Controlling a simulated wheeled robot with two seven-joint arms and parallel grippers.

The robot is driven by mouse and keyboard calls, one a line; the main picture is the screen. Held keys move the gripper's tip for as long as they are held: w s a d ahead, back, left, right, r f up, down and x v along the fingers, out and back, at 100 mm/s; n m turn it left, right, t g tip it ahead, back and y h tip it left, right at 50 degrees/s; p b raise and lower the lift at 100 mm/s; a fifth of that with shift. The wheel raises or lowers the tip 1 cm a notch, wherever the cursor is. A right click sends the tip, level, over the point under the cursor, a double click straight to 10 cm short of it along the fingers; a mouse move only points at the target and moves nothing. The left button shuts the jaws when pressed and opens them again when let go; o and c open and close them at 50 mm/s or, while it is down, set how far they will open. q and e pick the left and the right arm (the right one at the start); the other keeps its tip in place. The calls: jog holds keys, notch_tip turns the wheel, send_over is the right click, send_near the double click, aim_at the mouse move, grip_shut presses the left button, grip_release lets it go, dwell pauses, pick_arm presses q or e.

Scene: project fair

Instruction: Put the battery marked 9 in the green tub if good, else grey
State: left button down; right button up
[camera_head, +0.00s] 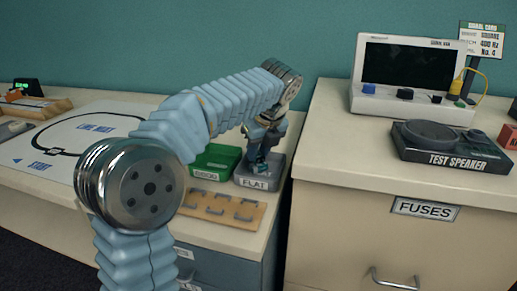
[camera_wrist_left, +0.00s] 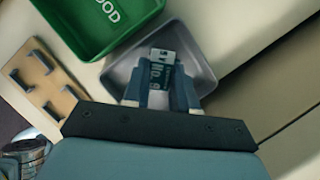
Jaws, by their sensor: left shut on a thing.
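My left gripper (camera_head: 257,152) is over the grey tub (camera_head: 258,183), which is labelled FLAT. In the left wrist view the gripper (camera_wrist_left: 160,92) is shut on a small battery (camera_wrist_left: 162,67) with a dark and pale casing. The battery is over or inside the grey tub (camera_wrist_left: 201,66); I cannot tell whether it touches the floor. Its number is not readable. The green tub (camera_head: 213,161) stands just left of the grey one. Its GOOD label shows in part in the left wrist view, where the green tub (camera_wrist_left: 75,40) looks empty. My right gripper is out of view.
A wooden board with metal clips (camera_head: 222,208) lies in front of the tubs. A white line maze board (camera_head: 75,140) is to the left. On the right cabinet (camera_head: 340,150) stand a screen unit (camera_head: 408,75) and a test speaker (camera_head: 450,146).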

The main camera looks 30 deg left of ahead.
pick_arm(q)
jog(key=shift+f, duration=0.2)
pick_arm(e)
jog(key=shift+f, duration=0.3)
pick_arm(q)
jog(key=c, duration=0.8)
grip_release()
jog(key=p+v, duration=0.3)
jog(key=v, duration=1)
jog(key=shift+r+p, duration=0.3)
jog(key=shift+r, duration=0.1)
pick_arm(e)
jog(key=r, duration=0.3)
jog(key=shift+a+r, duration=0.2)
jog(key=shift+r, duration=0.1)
pick_arm(q)
jog(key=shift+s, duration=0.15)
